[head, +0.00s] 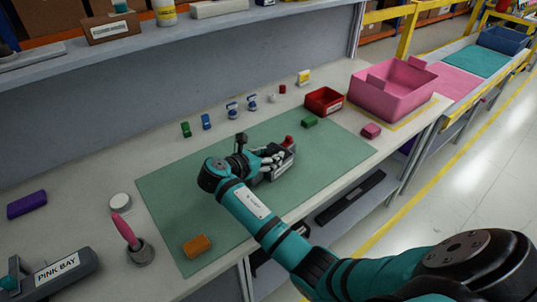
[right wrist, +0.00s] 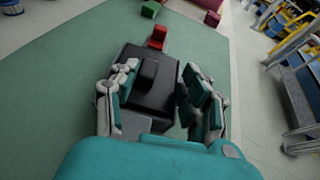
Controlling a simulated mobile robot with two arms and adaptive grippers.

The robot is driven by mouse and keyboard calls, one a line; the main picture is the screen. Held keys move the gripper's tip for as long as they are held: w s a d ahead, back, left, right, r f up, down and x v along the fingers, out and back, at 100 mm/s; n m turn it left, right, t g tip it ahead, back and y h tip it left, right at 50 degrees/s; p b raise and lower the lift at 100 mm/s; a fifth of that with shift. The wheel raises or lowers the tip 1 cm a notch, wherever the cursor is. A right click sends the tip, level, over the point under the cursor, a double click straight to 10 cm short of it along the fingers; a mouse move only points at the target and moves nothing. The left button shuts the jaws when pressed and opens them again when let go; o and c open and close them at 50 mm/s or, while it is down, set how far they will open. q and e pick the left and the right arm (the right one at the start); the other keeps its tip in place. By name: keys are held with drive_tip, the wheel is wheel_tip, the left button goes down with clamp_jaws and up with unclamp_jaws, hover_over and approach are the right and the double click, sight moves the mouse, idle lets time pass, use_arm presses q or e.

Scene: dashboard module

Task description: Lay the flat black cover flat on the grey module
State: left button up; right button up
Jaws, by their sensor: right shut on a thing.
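The flat black cover (right wrist: 140,98) has a raised block on top and lies between the two fingers of my right gripper (right wrist: 160,80) in the right wrist view. My right gripper (head: 276,157) is shut on it, above the middle of the green mat. The grey module (head: 287,168) shows in part under the fingers in the head view. The hand hides most of the cover and module there, so I cannot tell whether the cover touches the module or lies flat. My left gripper is not in view.
A red piece (head: 288,141) is just behind the module. A green block (head: 309,121) and an orange block (head: 197,246) lie on the green mat (head: 170,205). A red bin (head: 323,101) and pink crate (head: 392,90) stand at right. The mat's left part is mostly clear.

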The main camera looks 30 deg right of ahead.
drive_tip(key=shift+f, duration=0.15)
drive_tip(key=o, duration=1.1)
drive_tip(key=v, duration=1.2)
drive_tip(key=shift+a, duration=0.15)
